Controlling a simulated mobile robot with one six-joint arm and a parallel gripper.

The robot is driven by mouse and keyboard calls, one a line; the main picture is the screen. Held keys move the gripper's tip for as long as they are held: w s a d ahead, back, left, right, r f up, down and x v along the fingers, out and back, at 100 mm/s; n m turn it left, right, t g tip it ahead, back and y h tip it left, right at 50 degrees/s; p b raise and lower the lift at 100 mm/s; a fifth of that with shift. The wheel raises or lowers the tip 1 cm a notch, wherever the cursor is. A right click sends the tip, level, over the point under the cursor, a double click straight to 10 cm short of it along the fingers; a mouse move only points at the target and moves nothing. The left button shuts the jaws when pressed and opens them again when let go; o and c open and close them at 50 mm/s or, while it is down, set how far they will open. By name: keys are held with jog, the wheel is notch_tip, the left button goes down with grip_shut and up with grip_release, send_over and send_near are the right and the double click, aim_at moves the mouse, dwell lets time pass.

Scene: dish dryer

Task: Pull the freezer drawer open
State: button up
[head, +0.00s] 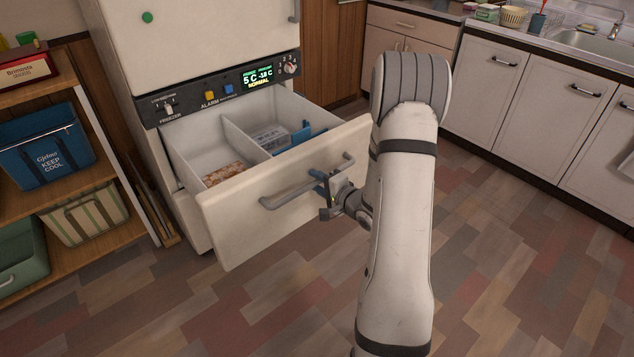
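The freezer drawer (250,217) is pulled out from the lower part of the white fridge-freezer (200,45). Its inside is exposed, split by a divider (245,137). A brown patterned item lies in the left compartment, and a clear tray and a blue item lie in the right one. The grey bar handle (285,194) runs across the drawer front. My gripper (329,190) is at the right half of the handle, with its fingers around the bar. Whether the fingers press on the bar is too small to tell.
A wooden shelf (95,250) with a blue cool bag (42,142), a striped basket (86,215) and a green bin stands to the left. White cabinets (495,85) line the right. The tiled floor in front of the drawer is clear.

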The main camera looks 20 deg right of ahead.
jog(key=p+v, duration=0.1)
jog(key=v, duration=0.6)
jog(key=shift+s+d+p, duration=0.15)
jog(key=shift+s+p, duration=0.2)
jog(key=shift+r, duration=0.1)
notch_tip(320, 180, up, 21)
jog(key=s+a+n+g+h+p, duration=0.25)
jog(key=n+g+h+p, duration=0.4)
jog(key=p, duration=0.65)
jog(key=s+a+r+n+g+y+p, duration=0.1)
jog(key=s+a+r+n+g+p, duration=0.2)
jog(key=s+a+r, duration=0.3)
jog(key=s+a+r+n+g+p, duration=0.3)
jog(key=s+a+r+n+p, duration=0.2)
jog(key=s+r, duration=0.6)
jog(key=shift+s+a+y+p, duration=0.35)
jog(key=shift+s+a+p, duration=0.4)
jog(key=shift+s+a, duration=0.25)
